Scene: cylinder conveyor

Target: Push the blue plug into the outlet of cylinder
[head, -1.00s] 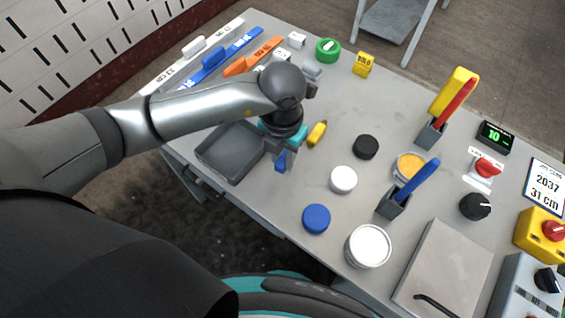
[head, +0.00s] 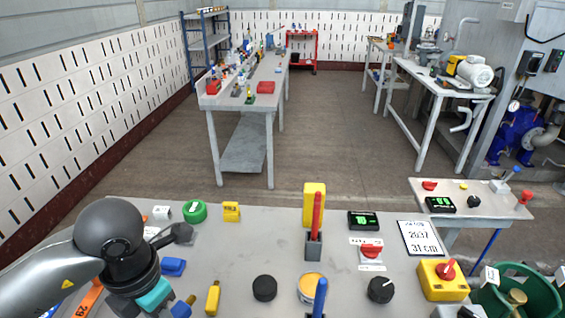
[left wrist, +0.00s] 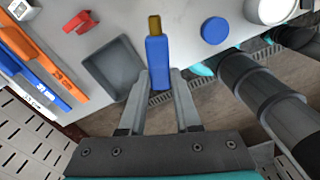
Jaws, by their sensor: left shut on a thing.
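The blue plug (left wrist: 157,62) is a blue body with a brass tip, held between the fingers of my left gripper (left wrist: 160,80) in the left wrist view. The brass tip points away from the gripper. In the head view the blue plug (head: 181,309) shows at the bottom edge, beside my dark wrist; the fingers are hidden there. I cannot pick out the outlet or the cylinder in these frames. My right gripper is not in view.
A yellow plug (head: 213,299) lies on the near table just right of the held plug. A grey tray (left wrist: 115,66) sits beside it in the left wrist view. A long far table (head: 245,100) and a side table (head: 440,90) stand across open floor.

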